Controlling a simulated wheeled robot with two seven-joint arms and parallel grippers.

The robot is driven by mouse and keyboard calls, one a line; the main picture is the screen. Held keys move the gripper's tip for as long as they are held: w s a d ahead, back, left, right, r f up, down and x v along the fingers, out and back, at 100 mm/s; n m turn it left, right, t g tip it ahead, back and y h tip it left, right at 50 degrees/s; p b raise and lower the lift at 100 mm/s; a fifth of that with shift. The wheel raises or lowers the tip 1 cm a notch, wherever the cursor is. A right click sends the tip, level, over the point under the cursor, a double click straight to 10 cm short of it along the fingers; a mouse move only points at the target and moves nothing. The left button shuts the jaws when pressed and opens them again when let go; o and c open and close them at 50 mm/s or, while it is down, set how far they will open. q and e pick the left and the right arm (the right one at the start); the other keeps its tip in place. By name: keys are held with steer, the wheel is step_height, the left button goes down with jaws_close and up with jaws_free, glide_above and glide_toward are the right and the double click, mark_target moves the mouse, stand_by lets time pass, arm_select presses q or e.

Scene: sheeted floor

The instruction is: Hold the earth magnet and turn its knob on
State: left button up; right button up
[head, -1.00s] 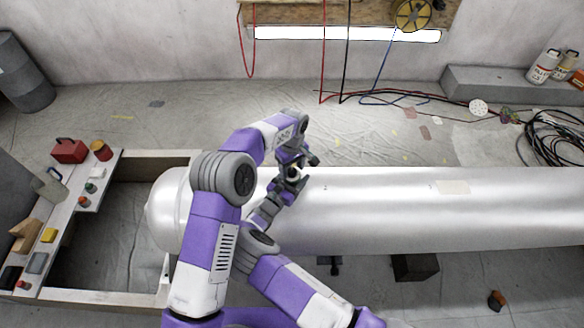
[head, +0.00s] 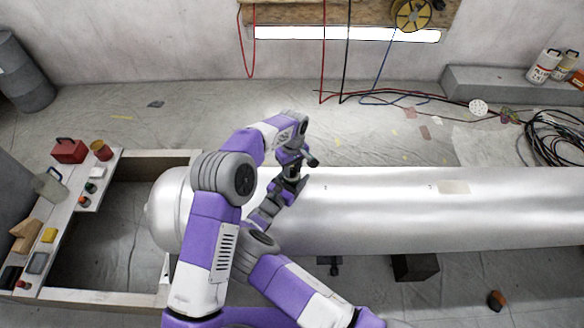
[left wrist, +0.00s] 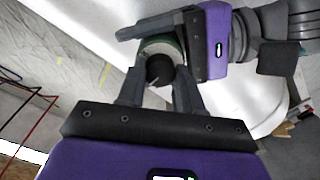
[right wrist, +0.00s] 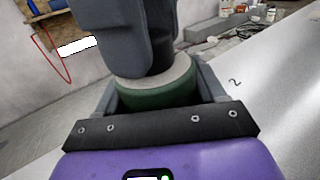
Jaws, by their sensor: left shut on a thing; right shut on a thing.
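The earth magnet has a green round body with a pale top, seen in the right wrist view (right wrist: 160,92), and a dark round knob (left wrist: 160,69). My right gripper (right wrist: 160,98) is shut on the green body from the side. My left gripper (left wrist: 158,84) is shut on the knob from above, one finger on each side. In the head view the two grippers meet over the silver tank (head: 400,190). There the magnet is mostly hidden by them. Whether the magnet touches the tank is hidden.
A wooden frame bench (head: 90,185) with a red toolbox (head: 69,150) and small items stands at the left. A dark barrel (head: 24,75) is behind it. Cables (head: 555,140) lie coiled at the right. The tank top right of my grippers is mostly clear.

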arm_select(q)
steer(key=m, duration=1.3)
steer(key=shift+m, duration=2.1)
steer(key=o, duration=1.1)
steer(key=shift+c, duration=0.2)
steer(key=shift+r, duration=0.15)
